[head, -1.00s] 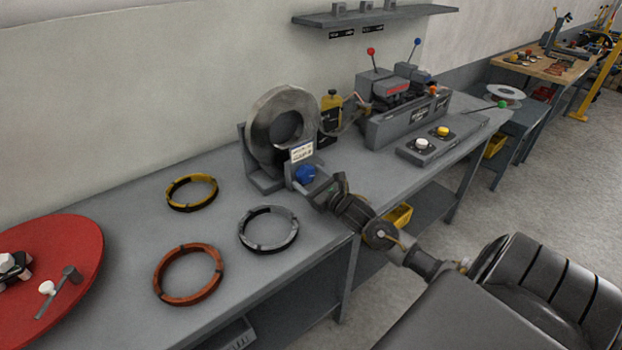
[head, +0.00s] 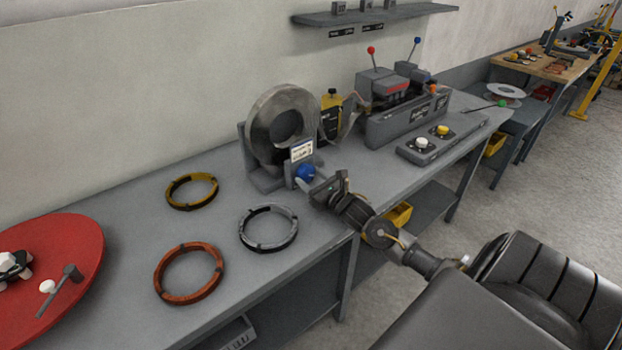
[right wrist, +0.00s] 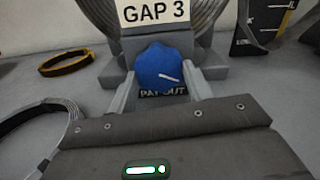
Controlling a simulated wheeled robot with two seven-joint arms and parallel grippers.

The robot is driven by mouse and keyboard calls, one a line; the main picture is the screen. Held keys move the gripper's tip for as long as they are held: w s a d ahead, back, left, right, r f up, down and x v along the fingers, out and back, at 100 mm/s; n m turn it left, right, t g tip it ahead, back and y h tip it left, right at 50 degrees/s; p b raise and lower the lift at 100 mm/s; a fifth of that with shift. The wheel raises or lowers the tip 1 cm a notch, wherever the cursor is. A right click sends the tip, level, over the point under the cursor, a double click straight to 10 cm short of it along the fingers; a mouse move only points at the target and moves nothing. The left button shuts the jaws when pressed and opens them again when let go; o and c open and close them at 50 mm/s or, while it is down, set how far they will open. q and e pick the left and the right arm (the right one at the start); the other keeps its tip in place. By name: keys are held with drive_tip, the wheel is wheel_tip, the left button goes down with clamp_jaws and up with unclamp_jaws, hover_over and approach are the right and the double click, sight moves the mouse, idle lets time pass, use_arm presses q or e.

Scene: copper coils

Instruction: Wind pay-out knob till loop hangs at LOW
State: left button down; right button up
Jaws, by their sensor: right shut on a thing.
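The blue pay-out knob (head: 305,172) is on the front of the coil stand, below a small white sign that reads GAP 3 in the right wrist view. My right gripper (head: 316,184) is shut on the knob, with a finger on each side of it; the right wrist view shows the knob (right wrist: 163,68) with a white mark pointing right. A metal strip loop (head: 350,118) hangs between the grey coil (head: 257,118) and the machine. Behind it stands a dark gauge plate (head: 331,122) with yellow marks. The loop's lowest point against the marks is unclear. My left gripper is out of view.
A yellow ring (head: 191,205), a grey ring (head: 293,240) and a copper-coloured ring (head: 160,285) lie on the bench. A red disc (head: 75,245) is at the left. A button box (head: 432,152) stands right of my arm.

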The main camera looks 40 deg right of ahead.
drive_tip(key=m+p, duration=0.1)
drive_tip(key=m, duration=0.4)
drive_tip(key=shift+a+r, duration=0.1)
drive_tip(key=shift+m+p, duration=0.55)
drive_tip(key=shift+m, duration=1.65)
drive_tip(key=o, duration=1)
